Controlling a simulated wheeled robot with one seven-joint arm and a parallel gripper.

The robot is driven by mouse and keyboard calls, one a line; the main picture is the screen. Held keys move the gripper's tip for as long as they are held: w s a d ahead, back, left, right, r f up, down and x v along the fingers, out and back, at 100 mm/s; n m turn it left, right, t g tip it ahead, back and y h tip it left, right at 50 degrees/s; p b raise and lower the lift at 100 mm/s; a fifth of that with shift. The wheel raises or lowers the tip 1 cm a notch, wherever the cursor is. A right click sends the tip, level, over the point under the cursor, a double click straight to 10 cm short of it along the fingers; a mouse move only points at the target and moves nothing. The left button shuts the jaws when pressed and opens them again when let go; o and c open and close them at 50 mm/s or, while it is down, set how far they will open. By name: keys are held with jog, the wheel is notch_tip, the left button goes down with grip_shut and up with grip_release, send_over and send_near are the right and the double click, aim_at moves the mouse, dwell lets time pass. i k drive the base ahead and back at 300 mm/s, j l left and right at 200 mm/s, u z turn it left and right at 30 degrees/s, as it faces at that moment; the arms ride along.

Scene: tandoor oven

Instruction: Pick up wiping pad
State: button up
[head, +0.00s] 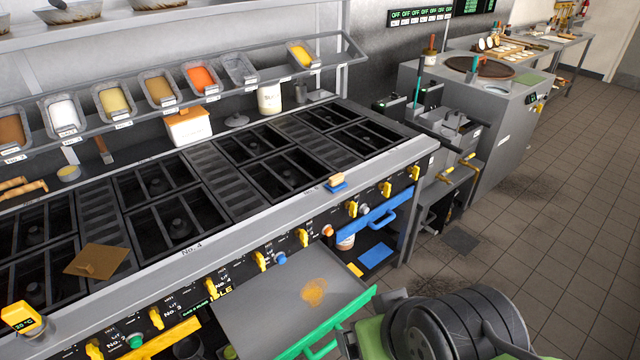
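A small pad with a blue base and a yellow-orange top (336,183), which looks like the wiping pad, sits on the front metal ledge of the stove (210,237), right of the middle. It lies flat and nothing touches it. A flat brown square with a small raised grip (97,261) lies on the burner grates at the left. My gripper is not in view; a dark rounded part at the bottom right appears to belong to my arm.
A grey panel with a green handle (262,312) juts out below the stove front and bears an orange stain (313,291). A blue handle (383,218) sticks out at the right front. Yellow knobs line the front. Food trays hang behind. Tiled floor (540,230) is open at right.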

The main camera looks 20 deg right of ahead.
aim_at(336, 183)
jog(key=i+l+u, duration=0.15)
jog(key=l+u, duration=0.25)
jog(key=l, duration=0.15)
jog(key=l+u, duration=0.4)
jog(key=l, duration=0.15)
jog(key=l+u, duration=0.45)
jog(key=l, duration=0.15)
jog(key=l+u, duration=0.4)
jog(key=l, duration=0.2)
jog(key=i+l+u, duration=0.1)
jog(key=l+u, duration=0.15)
jog(key=i+l+u, duration=0.1)
jog(key=l+u, duration=0.2)
jog(key=l, duration=0.15)
jog(key=l+u, duration=0.25)
jog(key=i+l, duration=0.05)
jog(key=l, duration=0.05)
